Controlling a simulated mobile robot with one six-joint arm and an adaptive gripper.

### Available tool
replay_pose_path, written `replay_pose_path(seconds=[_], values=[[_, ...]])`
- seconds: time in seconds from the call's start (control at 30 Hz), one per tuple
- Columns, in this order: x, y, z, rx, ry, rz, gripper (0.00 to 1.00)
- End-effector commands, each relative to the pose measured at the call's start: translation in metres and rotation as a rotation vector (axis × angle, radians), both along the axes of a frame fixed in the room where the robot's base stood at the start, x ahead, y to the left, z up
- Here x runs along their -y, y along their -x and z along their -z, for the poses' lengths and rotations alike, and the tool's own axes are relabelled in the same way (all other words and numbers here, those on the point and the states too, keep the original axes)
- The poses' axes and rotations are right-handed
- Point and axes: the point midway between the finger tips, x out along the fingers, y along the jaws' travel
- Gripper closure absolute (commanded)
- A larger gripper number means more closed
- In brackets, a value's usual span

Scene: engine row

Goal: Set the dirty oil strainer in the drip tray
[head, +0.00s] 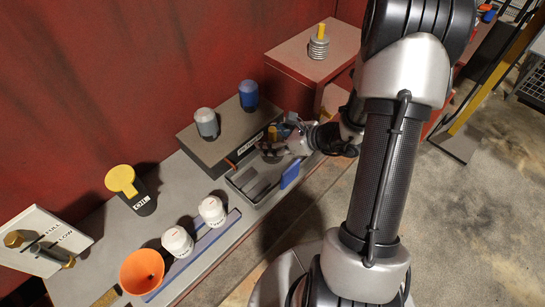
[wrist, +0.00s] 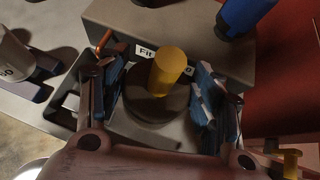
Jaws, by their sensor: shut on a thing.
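The dirty oil strainer, a dark round disc (wrist: 145,108) with a yellow knob, sits between the fingers of my gripper (wrist: 158,98) in the wrist view. The gripper is shut on it. In the head view my gripper (head: 283,146) is at the far right end of the grey drip tray (head: 233,184), with the yellow knob (head: 272,132) showing beside it. The strainer appears over or inside that end of the tray; I cannot tell whether it touches the floor. The tray has ribs in its nearer part. The fingers and palm hide part of the disc and tray.
A grey block (head: 221,151) behind the tray carries a grey filter (head: 206,123) and a blue filter (head: 248,94). A blue piece (head: 290,173) stands at the tray's front side. White canisters (head: 178,242) and an orange funnel (head: 141,271) stand left. A silver strainer (head: 318,47) is on the red cabinet (head: 290,62).

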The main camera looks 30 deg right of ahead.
Motion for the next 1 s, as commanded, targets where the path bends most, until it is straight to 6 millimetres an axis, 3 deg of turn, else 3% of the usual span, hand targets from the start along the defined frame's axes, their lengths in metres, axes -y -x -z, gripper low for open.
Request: replay_pose_path(seconds=[0.03, 0.3, 0.53, 0.97, 1.0], values=[[0.0, 0.0, 0.012, -0.001, -0.003, -0.001, 0.73], [0.0, 0.0, 0.031, 0.002, 0.0, -0.001, 0.73], [0.0, 0.0, 0.066, 0.0, -0.001, 0.001, 0.73], [0.0, -0.001, 0.072, 0.002, 0.0, 0.0, 0.73], [0.0, 0.0, 0.071, 0.001, 0.001, 0.0, 0.38]])
